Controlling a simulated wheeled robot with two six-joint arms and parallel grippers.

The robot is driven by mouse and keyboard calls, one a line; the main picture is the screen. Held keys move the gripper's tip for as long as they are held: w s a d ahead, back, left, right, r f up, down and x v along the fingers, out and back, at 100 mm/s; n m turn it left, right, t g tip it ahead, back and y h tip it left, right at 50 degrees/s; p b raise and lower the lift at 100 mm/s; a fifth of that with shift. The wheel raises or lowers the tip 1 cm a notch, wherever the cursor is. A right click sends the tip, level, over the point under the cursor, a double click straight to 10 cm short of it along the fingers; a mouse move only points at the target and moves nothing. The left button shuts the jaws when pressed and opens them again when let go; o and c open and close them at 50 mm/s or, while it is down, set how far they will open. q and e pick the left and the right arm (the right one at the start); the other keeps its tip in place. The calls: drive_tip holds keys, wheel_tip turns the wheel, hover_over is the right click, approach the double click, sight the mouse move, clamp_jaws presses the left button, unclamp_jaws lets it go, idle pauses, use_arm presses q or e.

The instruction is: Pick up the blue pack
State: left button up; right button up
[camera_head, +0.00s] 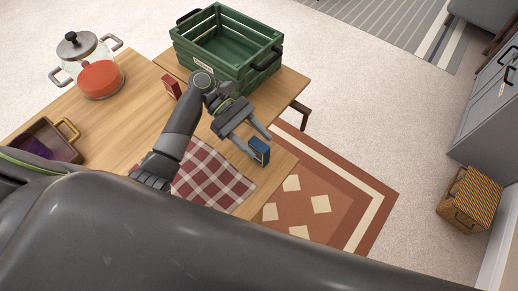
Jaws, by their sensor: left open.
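The blue pack (261,152) is a small dark blue box standing near the right edge of the wooden table (270,178). My left gripper (260,146) reaches over the table from the left with its two fingers spread. The fingertips are at the blue pack, one at its upper side and one at its left side in the picture. I cannot tell whether they touch it. My right gripper is not in view.
A green crate (250,68) stands at the table's back. A small red box (171,87) is left of my arm. A checked cloth (213,178) lies nearer. A glass pot (98,78) and a brown tray (66,149) are at left. A wicker basket (470,197) is on the floor.

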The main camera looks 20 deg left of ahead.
use_arm(q)
drive_tip(key=shift+x, duration=0.8)
drive_tip(key=shift+c, duration=0.4)
drive_tip(key=c, duration=1)
drive_tip(key=shift+r, duration=0.1)
